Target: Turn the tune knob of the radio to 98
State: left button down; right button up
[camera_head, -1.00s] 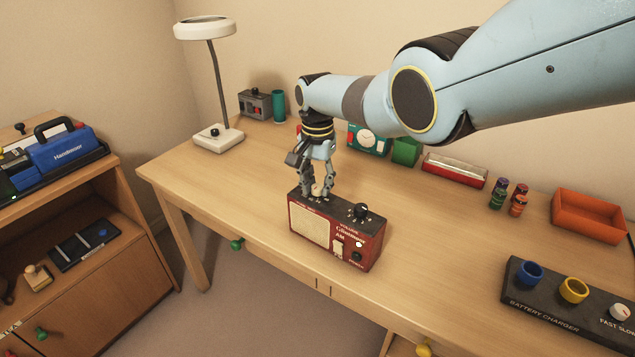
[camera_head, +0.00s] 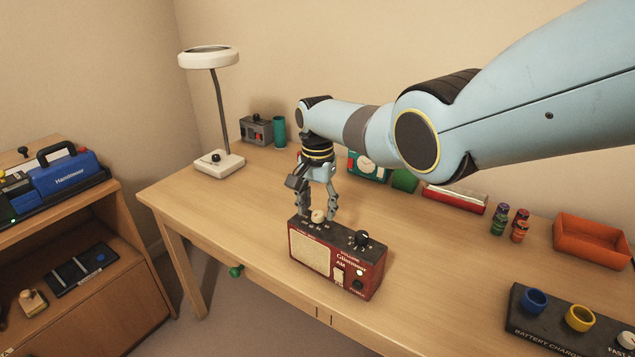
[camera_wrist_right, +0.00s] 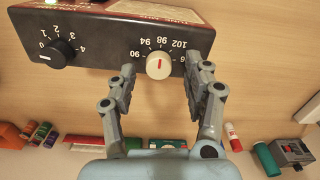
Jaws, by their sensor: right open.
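The red radio (camera_head: 310,252) stands near the desk's front edge; its top panel also shows upside down in the wrist view (camera_wrist_right: 110,70). The cream tune knob (camera_wrist_right: 159,65) has a red pointer line, roughly upright in the wrist view and about in line with the 98 mark. The knob also shows in the head view (camera_head: 318,216). My right gripper (camera_head: 319,217) is open at the radio's back edge. In the wrist view its fingers (camera_wrist_right: 160,83) are spread on either side of the knob, apart from it. One finger partly hides the mark after 102. My left gripper is out of view.
The black volume knob (camera_head: 362,238) is on the same radio top. A white lamp (camera_head: 218,162) stands back left, an orange tray (camera_head: 592,240) back right, and a battery charger (camera_head: 560,325) front right. The desk around the radio is clear.

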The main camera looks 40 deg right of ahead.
aim_at(318, 213)
notch_tip(318, 213, up, 11)
dwell(0.3)
jog(key=shift+f, duration=0.1)
